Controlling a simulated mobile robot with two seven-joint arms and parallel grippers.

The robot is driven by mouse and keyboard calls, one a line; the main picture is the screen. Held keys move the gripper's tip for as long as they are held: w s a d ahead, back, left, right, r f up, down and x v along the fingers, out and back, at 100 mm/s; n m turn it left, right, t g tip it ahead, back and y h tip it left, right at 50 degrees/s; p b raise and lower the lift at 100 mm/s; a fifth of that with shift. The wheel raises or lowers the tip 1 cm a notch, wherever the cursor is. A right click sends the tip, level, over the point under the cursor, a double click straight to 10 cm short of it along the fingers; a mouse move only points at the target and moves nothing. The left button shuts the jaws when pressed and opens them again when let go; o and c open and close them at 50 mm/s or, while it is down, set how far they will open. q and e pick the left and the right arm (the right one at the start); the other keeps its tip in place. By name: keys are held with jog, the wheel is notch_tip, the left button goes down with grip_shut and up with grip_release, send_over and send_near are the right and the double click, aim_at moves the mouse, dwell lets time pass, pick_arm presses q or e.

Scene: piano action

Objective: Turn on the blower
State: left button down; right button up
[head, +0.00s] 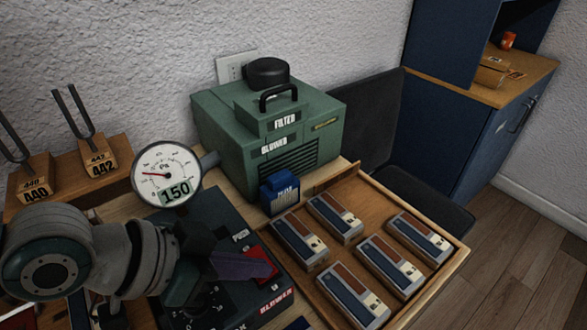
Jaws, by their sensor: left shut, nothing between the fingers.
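The blower (270,135) is a green box with a black handle, a vent grille and the labels FILTER and BLOWER, standing against the wall. In front of it is a dark control box (262,308) labelled BLOWER on its front edge, with a red switch (262,256) on top. A round dial gauge (167,175) with a red needle and the number 150 stands behind the control box. My left gripper (262,266) is shut and empty over the control box. Its fingers partly hide the red switch; I cannot tell if they touch it. My right gripper is out of view.
A wooden tray (455,262) holds several blocks to the right. A small blue block (279,190) stands by the blower. Tuning forks on wooden blocks (101,156) stand at the left. A dark chair (365,120) and blue cabinet (455,120) are behind.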

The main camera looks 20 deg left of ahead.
pick_arm(q)
jog(key=shift+w+a+r, duration=0.15)
jog(key=shift+w+a, duration=0.2)
jog(key=shift+a, duration=0.15)
jog(key=r+p, duration=0.4)
jog(key=shift+s+d+r, duration=0.1)
jog(key=shift+d+r, duration=0.1)
jog(key=s+d+p+v, duration=0.1)
jog(key=p+v, duration=0.1)
jog(key=v, duration=0.7)
jog(key=shift+s+r, duration=0.2)
jog(key=shift+s, duration=0.15)
